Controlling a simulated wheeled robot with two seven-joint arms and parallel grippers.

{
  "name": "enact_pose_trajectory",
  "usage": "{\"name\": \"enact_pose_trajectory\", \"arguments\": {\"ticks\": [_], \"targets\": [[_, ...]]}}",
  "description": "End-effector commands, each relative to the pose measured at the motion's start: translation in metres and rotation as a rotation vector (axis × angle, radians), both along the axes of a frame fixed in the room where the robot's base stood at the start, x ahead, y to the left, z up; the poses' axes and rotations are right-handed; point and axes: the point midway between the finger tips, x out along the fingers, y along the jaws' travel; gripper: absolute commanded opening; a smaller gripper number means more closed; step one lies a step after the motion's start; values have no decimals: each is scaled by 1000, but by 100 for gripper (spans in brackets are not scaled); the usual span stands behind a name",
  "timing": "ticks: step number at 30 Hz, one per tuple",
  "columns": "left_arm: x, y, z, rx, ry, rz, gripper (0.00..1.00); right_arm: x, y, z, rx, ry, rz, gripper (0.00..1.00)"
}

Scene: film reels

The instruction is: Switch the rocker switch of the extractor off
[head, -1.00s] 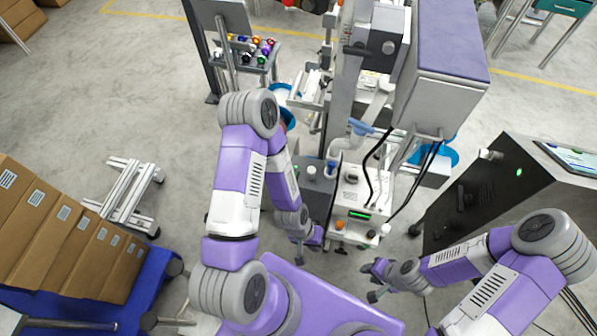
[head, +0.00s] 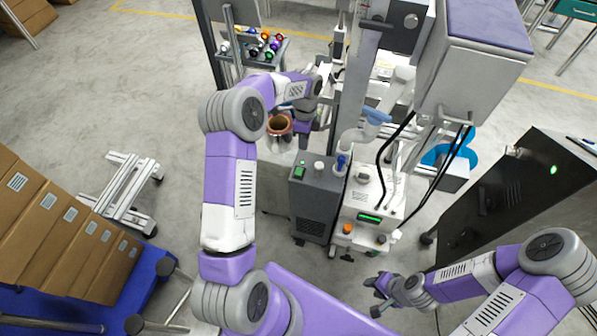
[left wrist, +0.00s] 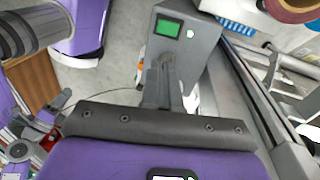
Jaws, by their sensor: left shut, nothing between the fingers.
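The extractor (head: 312,203) looks like a dark grey box with a vent grille on its front, standing left of a white machine. Its green rocker switch (head: 299,172) is on the top face, at the left. In the left wrist view the switch (left wrist: 168,28) shows on the grey box (left wrist: 188,60), just beyond the fingers. My left gripper (head: 303,144) is over the far side of the box; its fingertips are small and partly hidden here. In the left wrist view its fingers (left wrist: 165,70) are together and empty. My right gripper (head: 373,297) is open and empty at the lower right.
A white machine (head: 368,205) with a green display, an orange knob and black cables stands right of the extractor. A brown reel-like round item (head: 279,124) is behind left. A black cabinet (head: 510,190) stands right. Boxes (head: 60,235) sit on a blue cart at left.

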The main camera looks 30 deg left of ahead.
Motion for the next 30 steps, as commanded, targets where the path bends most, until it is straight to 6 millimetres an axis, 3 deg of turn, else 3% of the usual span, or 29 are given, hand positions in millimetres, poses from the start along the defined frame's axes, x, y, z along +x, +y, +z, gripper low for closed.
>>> {"name": "enact_pose_trajectory", "arguments": {"ticks": [6, 17, 20, 30], "targets": [[2, 12, 12, 16, 12, -45, 0, 0, 0, -3, 0, 0, 0, 36], [0, 11, 4, 14, 14, -43, 0, 0, 0, -6, 0, 0, 0, 36], [-2, 11, -10, 14, 15, -42, 0, 0, 0, -10, 0, 0, 0, 36], [-15, 8, -82, 14, 16, -41, 0, 0, 0, -32, 0, 0, 0, 36]]}}
